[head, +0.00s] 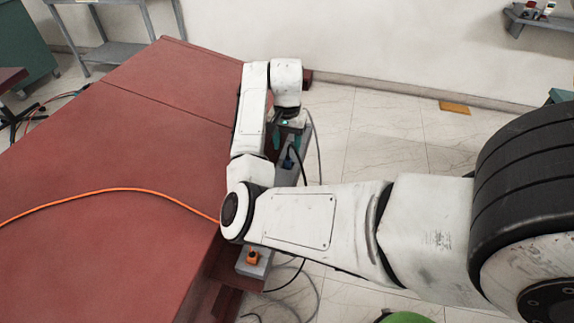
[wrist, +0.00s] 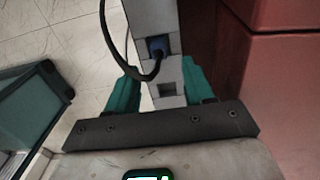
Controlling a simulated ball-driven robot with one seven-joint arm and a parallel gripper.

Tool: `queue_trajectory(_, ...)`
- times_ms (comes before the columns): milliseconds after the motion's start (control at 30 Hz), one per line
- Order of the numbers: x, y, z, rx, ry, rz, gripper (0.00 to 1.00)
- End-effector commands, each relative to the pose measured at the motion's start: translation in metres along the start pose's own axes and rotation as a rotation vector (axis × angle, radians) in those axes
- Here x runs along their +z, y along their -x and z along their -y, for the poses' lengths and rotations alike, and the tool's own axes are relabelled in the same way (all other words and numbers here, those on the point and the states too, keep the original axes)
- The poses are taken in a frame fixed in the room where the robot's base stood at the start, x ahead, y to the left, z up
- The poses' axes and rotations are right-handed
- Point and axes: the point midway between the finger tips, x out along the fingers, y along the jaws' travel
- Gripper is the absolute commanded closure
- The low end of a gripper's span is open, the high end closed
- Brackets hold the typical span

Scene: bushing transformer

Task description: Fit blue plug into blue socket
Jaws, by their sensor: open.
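A blue plug (wrist: 157,46) with a black cable shows in the wrist view, at an opening in a light grey block. The cable loops down and left from it. In the head view the blue plug (head: 289,162) is small, just below my gripper. My gripper (wrist: 160,72) is open, its teal fingers on either side of the grey block. Nothing is clearly held, and I cannot tell if the fingers touch the block. In the head view my gripper (head: 288,133) is partly hidden by my wrist. I cannot pick out a separate blue socket.
A red cabinet (head: 110,180) fills the left, with an orange cable (head: 110,191) across its top. An orange connector (head: 252,256) sits on the near end of the grey block. Black and grey cables hang beside it. Tiled floor (head: 390,130) is open on the right.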

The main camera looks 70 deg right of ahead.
Motion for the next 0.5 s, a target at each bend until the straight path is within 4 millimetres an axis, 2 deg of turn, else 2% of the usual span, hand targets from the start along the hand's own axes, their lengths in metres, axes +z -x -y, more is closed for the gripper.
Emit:
queue_trajectory(167,0.001,-0.013,-0.001,0.001,0.000,0.001,0.48)
queue_trajectory(400,0.002,-0.047,-0.001,0.001,0.001,0.000,0.48)
queue_trajectory(500,0.002,-0.055,-0.001,0.001,0.000,-0.001,0.48)
